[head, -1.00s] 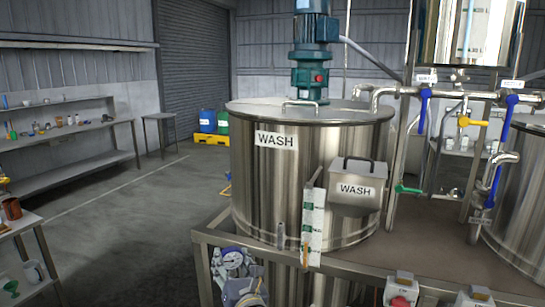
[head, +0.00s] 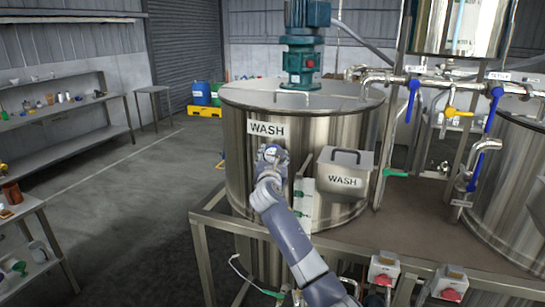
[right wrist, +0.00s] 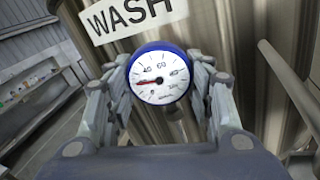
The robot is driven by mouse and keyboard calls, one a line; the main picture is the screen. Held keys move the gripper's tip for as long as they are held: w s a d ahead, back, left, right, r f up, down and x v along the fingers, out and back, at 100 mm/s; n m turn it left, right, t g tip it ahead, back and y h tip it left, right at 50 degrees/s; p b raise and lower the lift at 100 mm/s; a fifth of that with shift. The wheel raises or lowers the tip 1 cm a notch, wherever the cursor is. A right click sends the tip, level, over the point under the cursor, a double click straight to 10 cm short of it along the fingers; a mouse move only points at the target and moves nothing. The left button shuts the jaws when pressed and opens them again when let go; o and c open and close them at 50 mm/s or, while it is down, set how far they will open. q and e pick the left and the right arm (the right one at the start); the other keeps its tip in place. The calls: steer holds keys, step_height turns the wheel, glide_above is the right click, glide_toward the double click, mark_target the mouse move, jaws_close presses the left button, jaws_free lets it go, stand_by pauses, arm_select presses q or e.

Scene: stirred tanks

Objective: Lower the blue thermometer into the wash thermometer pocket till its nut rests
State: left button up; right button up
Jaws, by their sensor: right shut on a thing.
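The blue-rimmed thermometer (right wrist: 160,76), with a round white dial and a red needle, is held between the fingers of my right gripper (right wrist: 162,100). Its dial faces the wrist camera. Part of a metal stem shows below the dial; the tip and nut cannot be made out. In the head view my right gripper (head: 271,155) is in front of the wash tank (head: 335,120), below its WASH label (head: 267,128). The thermometer pocket cannot be made out; my right arm covers the tank's lower front. My left gripper is not in view.
Pipes with coloured valve handles (head: 412,98) stand further right. Red switch boxes (head: 383,268) sit on the stand's front edge. Floor at left is open.

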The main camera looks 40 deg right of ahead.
steer(key=shift+f+b, duration=0.7)
steer(key=shift+f, duration=0.55)
step_height(320, 180, down, 12)
steer(key=b, duration=0.7)
steer(key=shift+f, duration=0.15)
stand_by(0.5)
steer(key=o, duration=1.2)
steer(key=shift+c, duration=0.2)
step_height(320, 180, up, 10)
